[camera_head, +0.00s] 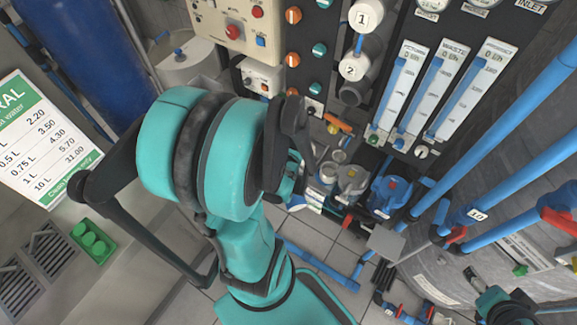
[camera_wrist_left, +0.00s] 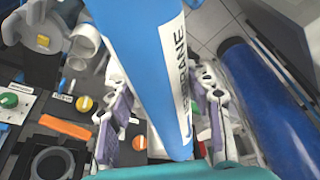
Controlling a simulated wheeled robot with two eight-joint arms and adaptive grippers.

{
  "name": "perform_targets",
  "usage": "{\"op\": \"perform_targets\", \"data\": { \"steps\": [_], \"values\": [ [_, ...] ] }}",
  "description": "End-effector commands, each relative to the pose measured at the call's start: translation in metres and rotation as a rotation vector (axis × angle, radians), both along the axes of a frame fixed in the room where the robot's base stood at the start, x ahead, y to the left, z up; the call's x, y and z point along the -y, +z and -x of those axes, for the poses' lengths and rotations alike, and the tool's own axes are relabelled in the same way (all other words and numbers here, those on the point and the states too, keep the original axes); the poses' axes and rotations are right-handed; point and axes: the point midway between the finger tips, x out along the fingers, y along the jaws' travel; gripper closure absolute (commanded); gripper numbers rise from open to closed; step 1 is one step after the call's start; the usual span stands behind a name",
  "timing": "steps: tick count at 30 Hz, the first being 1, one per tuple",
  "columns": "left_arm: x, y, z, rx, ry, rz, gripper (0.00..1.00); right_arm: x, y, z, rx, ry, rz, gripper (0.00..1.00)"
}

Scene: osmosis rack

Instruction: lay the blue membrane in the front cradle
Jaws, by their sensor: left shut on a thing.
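The blue membrane (camera_wrist_left: 135,50) is a thick blue tube with a white label reading "...BRANE" in the left wrist view. It runs from the top edge down between the fingers. My left gripper (camera_wrist_left: 163,122) is shut on it, with one grey-purple finger on each side. In the head view my large teal left arm covers the middle, and the membrane and left fingertips are hidden behind it. I cannot make out the front cradle for certain in either view. My right gripper is not clearly seen.
Flow meters (camera_head: 438,95) and a panel of orange and teal knobs (camera_head: 292,58) stand at the back. Blue pipes (camera_head: 505,130) cross the right side. A price sign (camera_head: 42,135) and a green tray (camera_head: 93,240) are at left. A dark square frame (camera_wrist_left: 52,163) shows in the wrist view.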

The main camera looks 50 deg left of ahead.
Motion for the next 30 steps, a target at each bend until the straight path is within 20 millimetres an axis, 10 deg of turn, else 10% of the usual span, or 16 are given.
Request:
{"op": "perform_targets", "data": {
  "steps": [18, 30],
  "values": [
    [-0.039, -0.018, 0.012, 0.000, 0.628, -0.001, 0.92, 0.000, -0.033, 0.000, 0.000, 0.000, 0.000, 0.24],
    [-0.043, -0.018, 0.014, 0.000, 0.708, -0.001, 0.92, 0.000, -0.035, 0.000, 0.000, 0.000, 0.000, 0.24]
  ]
}}
